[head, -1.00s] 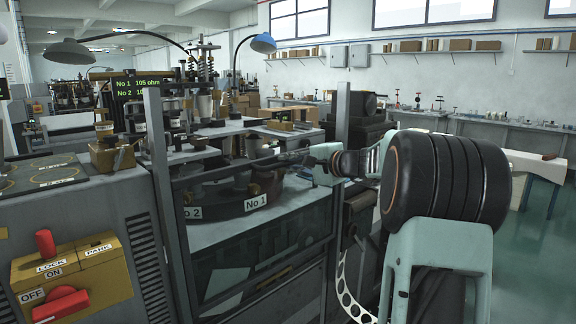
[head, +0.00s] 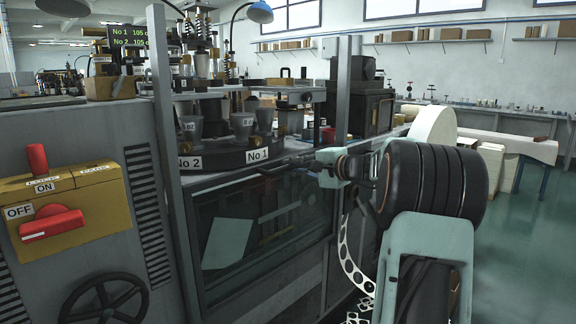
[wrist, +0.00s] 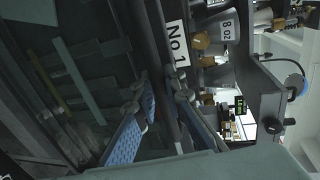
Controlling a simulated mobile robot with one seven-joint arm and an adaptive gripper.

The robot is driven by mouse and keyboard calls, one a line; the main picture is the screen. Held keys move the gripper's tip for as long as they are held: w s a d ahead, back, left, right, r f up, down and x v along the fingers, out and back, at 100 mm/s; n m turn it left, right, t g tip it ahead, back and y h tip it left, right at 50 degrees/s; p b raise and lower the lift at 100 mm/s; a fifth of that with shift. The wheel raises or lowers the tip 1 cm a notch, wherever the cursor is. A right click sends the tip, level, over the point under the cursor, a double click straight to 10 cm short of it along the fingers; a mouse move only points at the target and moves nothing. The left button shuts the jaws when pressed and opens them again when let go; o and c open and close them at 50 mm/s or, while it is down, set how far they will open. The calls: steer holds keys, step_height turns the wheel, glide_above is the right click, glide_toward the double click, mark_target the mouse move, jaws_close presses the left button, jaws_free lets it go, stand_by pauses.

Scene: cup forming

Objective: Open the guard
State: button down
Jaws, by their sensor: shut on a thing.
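The guard (head: 268,205) is a dark see-through pane between two upright grey posts on the front of the forming machine. It sits low, its top edge just below the No 1 and No 2 plates, with the tooling above it uncovered. My gripper (head: 280,166) reaches in from the right to the bar along the guard's top edge. In the wrist view my gripper (wrist: 165,98) shows two blue-padded fingers on either side of the dark bar, shut on it. The exact contact is partly hidden in shadow.
The left post (head: 166,130) and right post (head: 336,120) flank the opening. A yellow switch box (head: 85,205) with red handles and a black handwheel (head: 104,300) are on the cabinet at left. Cups (head: 241,125) stand on the dark turntable. Open floor (head: 520,240) lies at right.

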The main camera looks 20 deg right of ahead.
steer(key=shift+f, duration=0.7)
steer(key=c, duration=2)
jaws_free()
steer(key=shift+r, duration=0.1)
steer(key=shift+s, duration=0.15)
steer(key=v, duration=1.2)
